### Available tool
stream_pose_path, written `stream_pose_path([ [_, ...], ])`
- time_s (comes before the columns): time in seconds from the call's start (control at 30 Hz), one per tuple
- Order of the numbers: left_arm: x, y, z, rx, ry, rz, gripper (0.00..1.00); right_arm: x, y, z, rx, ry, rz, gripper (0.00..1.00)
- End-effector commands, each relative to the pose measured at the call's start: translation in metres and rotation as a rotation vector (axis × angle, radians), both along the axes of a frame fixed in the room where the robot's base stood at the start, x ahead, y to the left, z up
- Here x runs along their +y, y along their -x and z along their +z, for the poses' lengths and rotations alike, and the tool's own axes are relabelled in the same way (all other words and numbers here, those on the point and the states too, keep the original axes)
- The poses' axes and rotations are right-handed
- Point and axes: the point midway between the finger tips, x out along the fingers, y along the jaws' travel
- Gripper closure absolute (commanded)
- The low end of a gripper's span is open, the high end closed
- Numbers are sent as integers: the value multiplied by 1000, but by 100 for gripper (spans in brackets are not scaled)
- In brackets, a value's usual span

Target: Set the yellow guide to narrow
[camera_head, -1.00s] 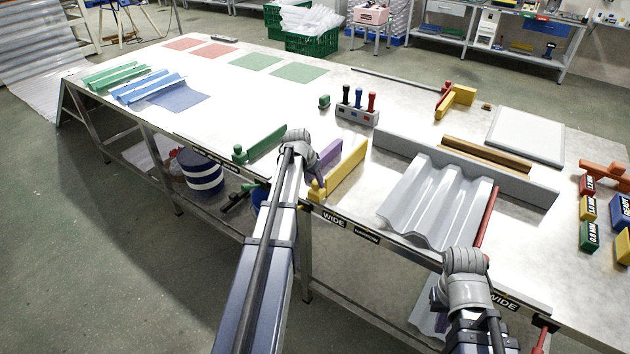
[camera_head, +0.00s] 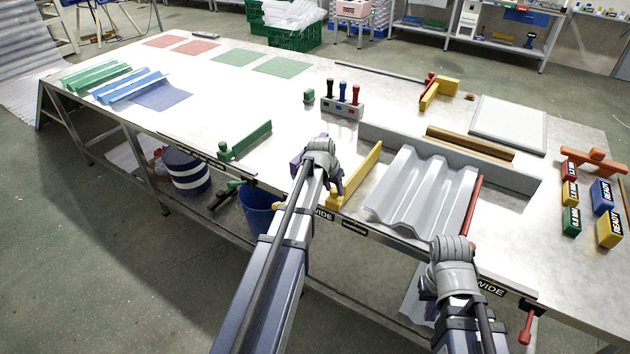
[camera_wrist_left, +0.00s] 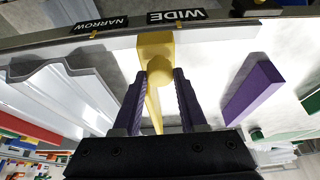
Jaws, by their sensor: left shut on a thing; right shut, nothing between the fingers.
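The yellow guide (camera_head: 362,174) is a long upright bar standing across the table's front edge, left of the grey corrugated sheet (camera_head: 425,195). My left gripper (camera_head: 336,186) is at its near end. In the left wrist view my left gripper (camera_wrist_left: 160,95) has its purple fingers shut on the round knob of the yellow guide (camera_wrist_left: 154,45). The guide stands between the WIDE label (camera_wrist_left: 176,15) and the NARROW label (camera_wrist_left: 99,25), closer to WIDE. My right gripper (camera_head: 428,290) is shut and empty by the front edge, its fingers mostly hidden by the wrist.
A purple bar (camera_wrist_left: 255,92) stands beside the yellow guide, mostly behind my left arm in the head view. A green guide (camera_head: 247,140) is farther left. A red bar (camera_head: 473,207) lies along the sheet's right side. Bare table separates the yellow guide and sheet.

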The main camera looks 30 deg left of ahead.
Motion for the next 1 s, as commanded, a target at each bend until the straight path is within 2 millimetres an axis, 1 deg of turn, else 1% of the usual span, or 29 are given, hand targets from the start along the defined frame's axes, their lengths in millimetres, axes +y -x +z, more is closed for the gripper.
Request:
stream_pose_path([
  [0.03,-14,3,0,2,0,-5,100,0,0,0,0,0,0,100],
  [0.1,-28,4,0,2,0,-4,100,0,0,0,0,0,0,100],
  [0.2,-44,5,0,2,1,-4,100,0,0,0,0,0,0,100],
  [0.3,-55,5,0,2,-1,-1,100,0,0,0,0,0,0,100],
  [0.4,-62,6,0,2,0,0,100,0,0,0,0,0,0,100],
  [0.5,-65,6,0,2,0,1,100,0,0,0,0,0,0,100],
  [0.83,-65,5,0,2,1,2,100,0,0,0,0,0,0,100],
  [0.87,-65,5,0,2,0,1,55,0,0,0,0,0,0,100],
  [1.0,-65,5,0,2,0,1,40,0,0,0,0,0,0,100],
])
